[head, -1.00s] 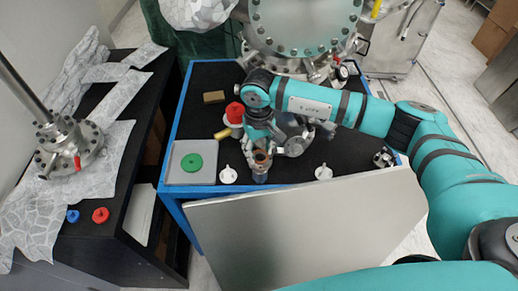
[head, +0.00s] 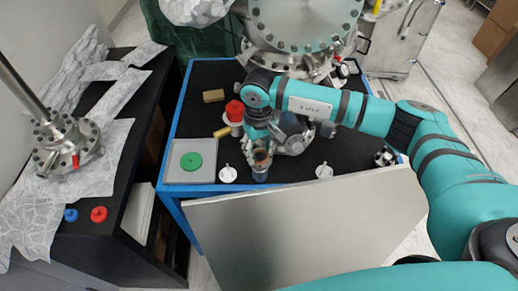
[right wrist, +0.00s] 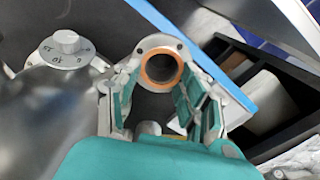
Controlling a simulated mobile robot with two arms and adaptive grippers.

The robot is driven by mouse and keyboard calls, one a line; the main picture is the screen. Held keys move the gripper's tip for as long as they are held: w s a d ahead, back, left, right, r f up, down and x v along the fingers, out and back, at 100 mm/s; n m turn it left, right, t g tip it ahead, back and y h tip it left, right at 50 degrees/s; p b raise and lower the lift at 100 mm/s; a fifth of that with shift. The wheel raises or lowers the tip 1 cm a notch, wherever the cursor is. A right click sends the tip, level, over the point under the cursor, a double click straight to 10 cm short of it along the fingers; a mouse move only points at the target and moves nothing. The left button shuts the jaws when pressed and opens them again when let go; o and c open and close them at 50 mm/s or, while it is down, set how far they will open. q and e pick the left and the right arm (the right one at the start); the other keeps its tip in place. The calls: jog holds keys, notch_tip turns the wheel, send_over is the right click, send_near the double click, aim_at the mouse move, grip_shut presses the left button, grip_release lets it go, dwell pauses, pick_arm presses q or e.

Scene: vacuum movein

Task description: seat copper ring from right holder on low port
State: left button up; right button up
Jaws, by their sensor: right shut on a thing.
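The copper ring (right wrist: 148,74) shows in the right wrist view as an orange band at the round mouth of the low port (right wrist: 143,50). In the head view the ring (head: 261,155) is a small brown patch at the top of the short metal low port (head: 260,173). My right gripper (right wrist: 160,62) has its fingers on both sides of the ring and is shut on it; the gripper (head: 260,149) also shows in the head view. I cannot tell whether the ring lies fully flat. The right holder (head: 325,171) is white and looks empty. My left gripper is out of view.
Another white holder (head: 228,174) and a tray (head: 174,179) with a green disc (head: 191,161) stand left of the port. A red-capped object (head: 235,110) stands close behind. A large metal panel (head: 310,232) leans before the blue-edged table. A knob (right wrist: 66,42) is beside the gripper.

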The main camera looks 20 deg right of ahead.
jog(key=shift+s+f, duration=0.1)
jog(key=shift+f, duration=0.05)
jog(key=o, duration=0.9)
jog(key=shift+r, duration=0.25)
jog(key=shift+w+a+r, duration=0.1)
jog(key=shift+r, duration=1.85)
jog(key=shift+w+r, duration=0.1)
jog(key=shift+r, duration=1.85)
jog(key=shift+r, duration=0.1)
